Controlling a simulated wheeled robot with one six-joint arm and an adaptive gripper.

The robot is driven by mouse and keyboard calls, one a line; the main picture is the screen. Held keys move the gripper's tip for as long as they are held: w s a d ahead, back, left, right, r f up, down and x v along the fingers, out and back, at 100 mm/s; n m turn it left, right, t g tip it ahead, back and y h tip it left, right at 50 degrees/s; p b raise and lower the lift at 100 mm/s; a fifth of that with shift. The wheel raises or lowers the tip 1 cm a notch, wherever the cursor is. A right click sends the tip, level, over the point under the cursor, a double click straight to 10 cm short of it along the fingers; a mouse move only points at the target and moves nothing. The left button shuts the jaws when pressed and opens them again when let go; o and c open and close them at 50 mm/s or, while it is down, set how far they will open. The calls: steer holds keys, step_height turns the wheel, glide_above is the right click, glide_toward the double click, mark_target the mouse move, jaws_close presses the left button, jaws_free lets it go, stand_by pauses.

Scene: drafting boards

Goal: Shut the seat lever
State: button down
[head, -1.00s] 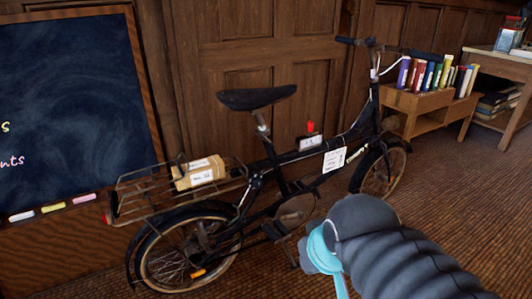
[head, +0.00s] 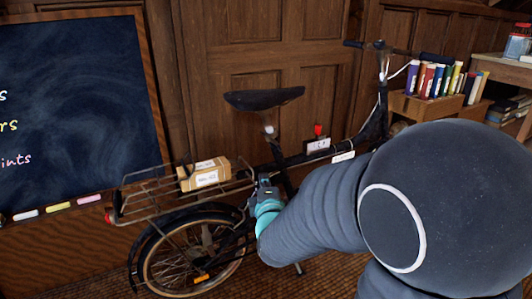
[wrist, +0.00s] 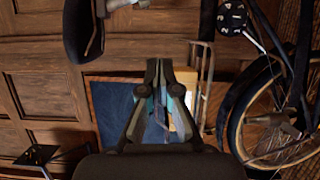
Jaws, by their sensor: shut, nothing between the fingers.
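A bicycle (head: 215,215) stands in front of the wood panelling. Its black seat (head: 263,99) sits on a post with a pale metal part (head: 269,131) just below it. I cannot tell whether this part is the seat lever. In the wrist view the seat (wrist: 82,32) is at upper left, with a bright metal piece (wrist: 122,4) beside it at the top edge. My gripper (wrist: 159,64) is shut and empty, its fingertips together. In the head view my gripper (head: 265,188) is below the seat, by the lower seat post; my arm hides much of the frame there.
A rear rack (head: 150,200) holds a cardboard box (head: 204,174) left of my gripper. A blackboard (head: 75,110) stands at left. A low shelf with books (head: 428,105) is at right. My arm covers the bicycle's front wheel.

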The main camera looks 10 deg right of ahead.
steer(key=shift+w+f+n+t+h, duration=0.15)
steer(key=shift+n+t+h, duration=0.15)
steer(key=shift+n, duration=0.25)
steer(key=shift+w+f+n+t+h, duration=0.1)
steer(key=shift+w+n+t+h, duration=0.15)
steer(key=shift+n, duration=0.3)
steer(key=p, duration=0.1)
glide_toward(272, 142)
steer(key=w, duration=0.4)
steer(key=shift+d+r, duration=0.2)
steer(key=shift+r, duration=0.05)
steer(key=shift+d+y, duration=0.1)
steer(key=shift+y, duration=0.25)
